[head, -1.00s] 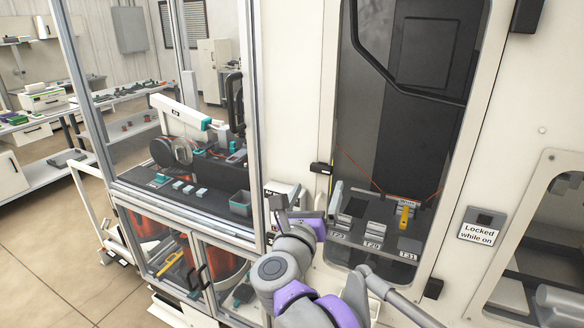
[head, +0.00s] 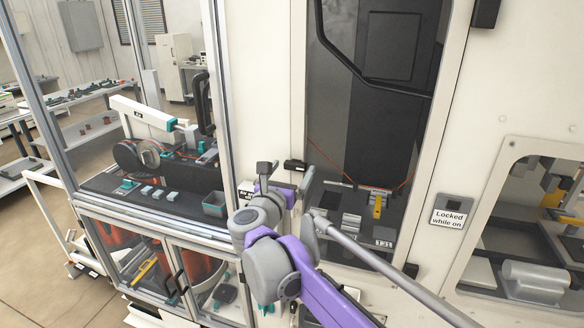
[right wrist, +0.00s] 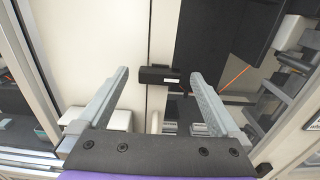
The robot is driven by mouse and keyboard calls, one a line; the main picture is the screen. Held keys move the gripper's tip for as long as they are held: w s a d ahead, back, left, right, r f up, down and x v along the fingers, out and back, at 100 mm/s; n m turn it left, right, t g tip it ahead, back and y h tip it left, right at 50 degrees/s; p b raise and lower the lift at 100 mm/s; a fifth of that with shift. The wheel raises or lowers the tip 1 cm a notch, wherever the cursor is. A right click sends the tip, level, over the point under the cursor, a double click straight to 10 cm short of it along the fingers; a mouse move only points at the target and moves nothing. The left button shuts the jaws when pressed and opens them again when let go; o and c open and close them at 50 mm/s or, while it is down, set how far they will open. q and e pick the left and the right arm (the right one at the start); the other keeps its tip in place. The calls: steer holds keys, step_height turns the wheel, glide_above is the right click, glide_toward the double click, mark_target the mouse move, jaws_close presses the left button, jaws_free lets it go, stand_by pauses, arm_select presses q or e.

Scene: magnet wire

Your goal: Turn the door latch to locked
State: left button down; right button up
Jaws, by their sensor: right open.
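The door latch (head: 294,165) is a small black block on the cream frame, left of the tall dark door window. In the right wrist view the latch (right wrist: 159,76) lies roughly level, with a small pale label at its right end. My right gripper (head: 286,176) is open and empty in front of the cream frame, close to the latch. In the right wrist view its two grey fingers (right wrist: 160,78) stand on either side of the latch. I cannot tell whether they touch it. My left gripper is not in view.
A glass cabinet with a metal frame (head: 219,100) stands close on the left. A "Locked while on" sign (head: 450,214) is on the cream panel at the right. Behind the door window are grey labelled blocks and a yellow piece (head: 377,206).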

steer(key=shift+w+d, duration=0.15)
steer(key=shift+w, duration=0.2)
steer(key=c, duration=1.4)
